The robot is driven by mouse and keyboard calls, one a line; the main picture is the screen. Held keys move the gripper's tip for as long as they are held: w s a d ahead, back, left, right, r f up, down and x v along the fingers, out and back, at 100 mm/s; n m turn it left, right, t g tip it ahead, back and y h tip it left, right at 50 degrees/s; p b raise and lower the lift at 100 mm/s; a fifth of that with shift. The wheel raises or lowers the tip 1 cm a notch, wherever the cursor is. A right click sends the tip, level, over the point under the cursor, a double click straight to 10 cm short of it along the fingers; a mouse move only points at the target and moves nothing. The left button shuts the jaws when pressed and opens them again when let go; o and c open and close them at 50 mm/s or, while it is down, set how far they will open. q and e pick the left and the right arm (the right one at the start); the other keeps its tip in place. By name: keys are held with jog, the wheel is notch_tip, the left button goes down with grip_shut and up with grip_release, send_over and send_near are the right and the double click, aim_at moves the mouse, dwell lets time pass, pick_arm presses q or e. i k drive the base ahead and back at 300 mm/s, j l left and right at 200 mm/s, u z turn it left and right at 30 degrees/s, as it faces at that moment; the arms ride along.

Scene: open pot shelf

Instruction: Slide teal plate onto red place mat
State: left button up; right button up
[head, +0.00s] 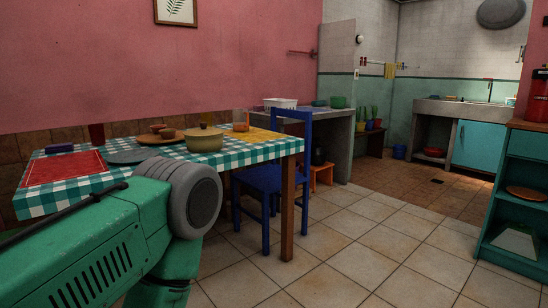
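The red place mat (65,168) lies on the left part of a table with a teal checked cloth. A flat grey-teal plate (126,157) lies just right of the mat, apart from it or nearly touching; I cannot tell which. My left arm's green link and grey joint fill the lower left, in front of the table's near edge. They hide part of the table. Neither of my grippers shows, so I cannot see whether they are open or shut.
A blue chair (265,180) stands at the right. Tiled floor beyond is clear.

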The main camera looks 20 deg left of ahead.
aim_at(134, 156)
jog(key=u, duration=1.55)
